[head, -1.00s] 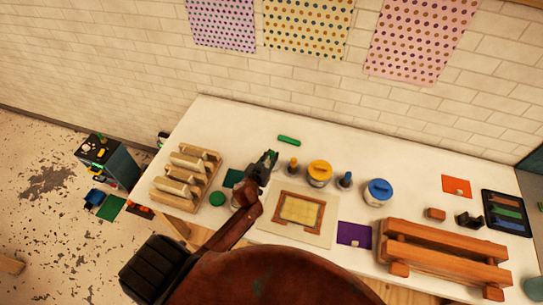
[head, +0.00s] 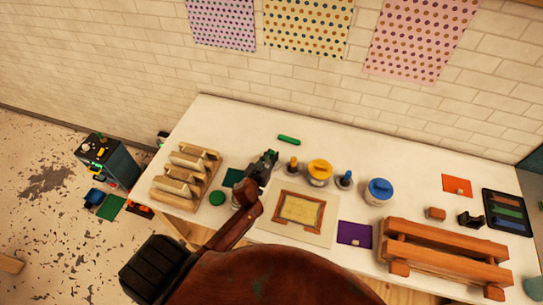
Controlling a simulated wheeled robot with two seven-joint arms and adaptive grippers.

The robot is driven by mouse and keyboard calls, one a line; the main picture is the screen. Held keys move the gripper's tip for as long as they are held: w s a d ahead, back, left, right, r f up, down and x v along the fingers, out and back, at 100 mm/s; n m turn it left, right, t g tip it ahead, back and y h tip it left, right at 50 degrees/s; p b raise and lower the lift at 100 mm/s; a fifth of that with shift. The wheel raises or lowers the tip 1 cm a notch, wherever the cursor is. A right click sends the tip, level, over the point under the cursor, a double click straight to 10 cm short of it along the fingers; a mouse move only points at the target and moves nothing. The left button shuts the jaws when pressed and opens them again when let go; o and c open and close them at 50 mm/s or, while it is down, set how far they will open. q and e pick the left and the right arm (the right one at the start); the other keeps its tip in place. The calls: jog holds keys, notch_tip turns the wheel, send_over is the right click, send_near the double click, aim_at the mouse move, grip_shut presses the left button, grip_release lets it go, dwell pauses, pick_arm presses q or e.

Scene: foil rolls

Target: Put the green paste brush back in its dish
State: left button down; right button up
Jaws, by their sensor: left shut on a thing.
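My left gripper (head: 270,157) is over the back left part of the table, just left of the orange-handled brush. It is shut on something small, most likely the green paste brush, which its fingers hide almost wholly. My right gripper is not in view.
The orange brush (head: 292,164) and blue brush (head: 345,180) stand upright near a yellow-lidded jar (head: 319,172) and a blue-lidded jar (head: 378,191). A green bar (head: 289,139) lies behind. A wooden rack (head: 188,173) stands left.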

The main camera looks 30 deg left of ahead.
pick_arm(q)
jog(key=shift+f, duration=0.35)
dwell(0.4)
jog(key=c, duration=1.7)
grip_release()
jog(key=shift+o, duration=0.5)
jog(key=o, duration=0.4)
jog(key=shift+r, duration=0.15)
jog(key=shift+r+p, duration=4.3)
jog(key=shift+r, duration=0.1)
